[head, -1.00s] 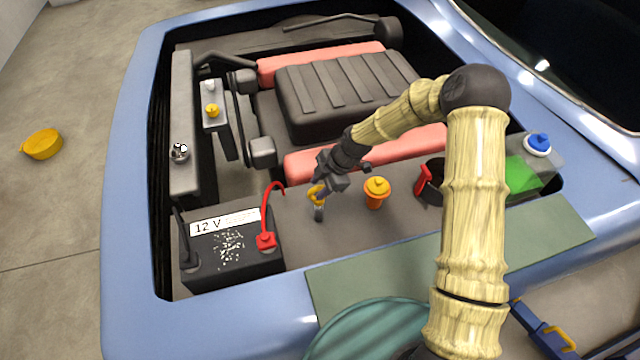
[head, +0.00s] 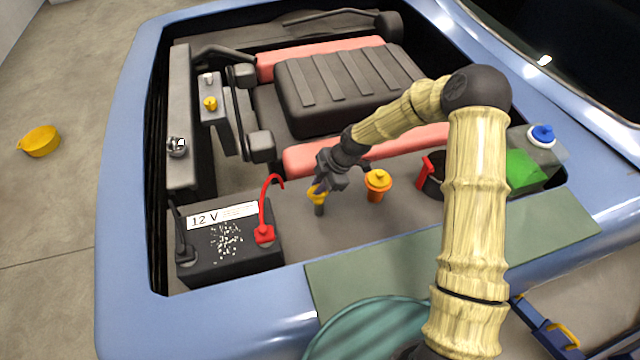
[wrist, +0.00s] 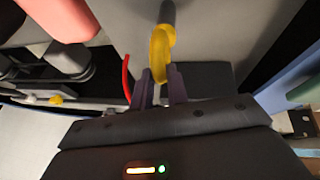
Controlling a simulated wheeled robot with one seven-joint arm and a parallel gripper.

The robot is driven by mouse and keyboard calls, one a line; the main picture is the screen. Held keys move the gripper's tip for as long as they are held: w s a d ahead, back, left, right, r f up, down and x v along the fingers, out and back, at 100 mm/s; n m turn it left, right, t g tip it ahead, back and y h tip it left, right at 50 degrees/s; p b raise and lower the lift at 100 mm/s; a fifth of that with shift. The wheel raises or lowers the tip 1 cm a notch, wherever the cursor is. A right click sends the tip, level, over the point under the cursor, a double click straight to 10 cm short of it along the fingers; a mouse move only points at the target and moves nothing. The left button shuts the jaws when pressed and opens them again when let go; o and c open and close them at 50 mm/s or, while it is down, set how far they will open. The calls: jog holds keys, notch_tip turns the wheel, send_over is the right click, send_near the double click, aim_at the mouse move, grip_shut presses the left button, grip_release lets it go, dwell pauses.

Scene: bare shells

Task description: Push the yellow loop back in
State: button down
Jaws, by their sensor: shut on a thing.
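The yellow loop (head: 317,195) sits at the top of a short grey tube (head: 319,210) in the engine bay, between the battery and the orange-capped filler. My gripper (head: 321,188) is at the loop from above and behind. In the wrist view the yellow loop (wrist: 160,55) stands between the two dark fingertips of my gripper (wrist: 160,75), which are shut on its near end. The grey tube (wrist: 168,14) shows beyond it, and the loop's far end meets the tube. Whether any gap remains between them cannot be told.
A 12 V battery (head: 230,243) with a raised red cable (head: 266,205) stands to the left. An orange reservoir with its cap (head: 378,184) is close on the right. The black engine cover (head: 345,90) lies behind, and a green mat (head: 400,260) covers the front edge.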

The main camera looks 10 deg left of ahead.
jog(key=shift+s+d+f, duration=0.1)
jog(key=shift+d+f, duration=0.05)
jog(key=shift+f, duration=0.1)
jog(key=c, duration=1.5)
grip_release()
jog(key=shift+c, duration=0.2)
jog(key=shift+o, duration=0.8)
jog(key=shift+r, duration=0.2)
jog(key=b+v, duration=0.2)
jog(key=v, duration=1.5)
jog(key=shift+w+b, duration=0.2)
jog(key=shift+b, duration=0.15)
